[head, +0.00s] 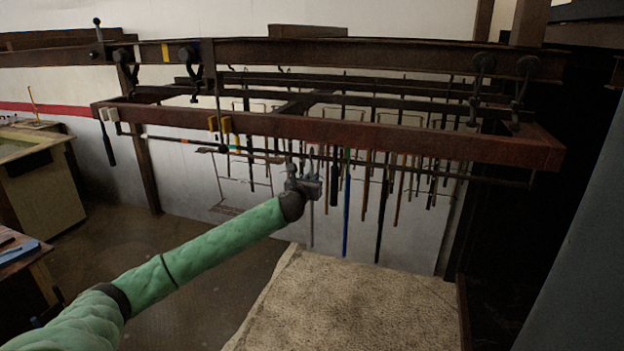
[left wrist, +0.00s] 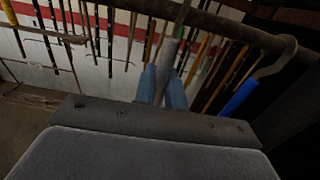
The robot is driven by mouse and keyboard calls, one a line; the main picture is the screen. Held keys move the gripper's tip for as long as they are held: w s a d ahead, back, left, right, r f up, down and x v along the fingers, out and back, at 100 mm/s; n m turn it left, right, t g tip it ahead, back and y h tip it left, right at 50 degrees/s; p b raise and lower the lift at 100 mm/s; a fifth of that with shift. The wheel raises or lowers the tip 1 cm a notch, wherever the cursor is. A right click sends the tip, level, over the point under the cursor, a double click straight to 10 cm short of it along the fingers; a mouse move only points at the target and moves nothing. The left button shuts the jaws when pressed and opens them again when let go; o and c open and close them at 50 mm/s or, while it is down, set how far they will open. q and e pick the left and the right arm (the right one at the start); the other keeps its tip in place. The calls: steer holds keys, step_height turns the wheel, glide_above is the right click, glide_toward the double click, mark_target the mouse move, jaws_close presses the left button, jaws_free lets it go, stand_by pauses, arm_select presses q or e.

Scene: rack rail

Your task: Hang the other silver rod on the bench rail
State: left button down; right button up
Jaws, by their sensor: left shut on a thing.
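My left gripper (head: 306,186) reaches in just below the bench rail (head: 432,174), the thin dark bar under the red-brown beam. It is shut on a silver rod (head: 311,226), which hangs down roughly upright below the jaws. In the left wrist view the blue fingers (left wrist: 161,88) close around the grey rod (left wrist: 168,54), whose upper end rises beside the rail (left wrist: 225,24). I cannot tell whether its top is hooked over the rail. My right gripper is not in view.
A blue rod (head: 346,216) hangs close to the right of my gripper; its hook over the rail shows in the left wrist view (left wrist: 279,58). Several dark and brown rods hang nearby and behind. A pale speckled top (head: 345,305) lies below. The red-brown beam (head: 400,137) runs above.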

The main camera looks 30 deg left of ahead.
arm_select(q)
steer(key=v, duration=0.6)
steer(key=shift+s, duration=0.25)
stand_by(0.5)
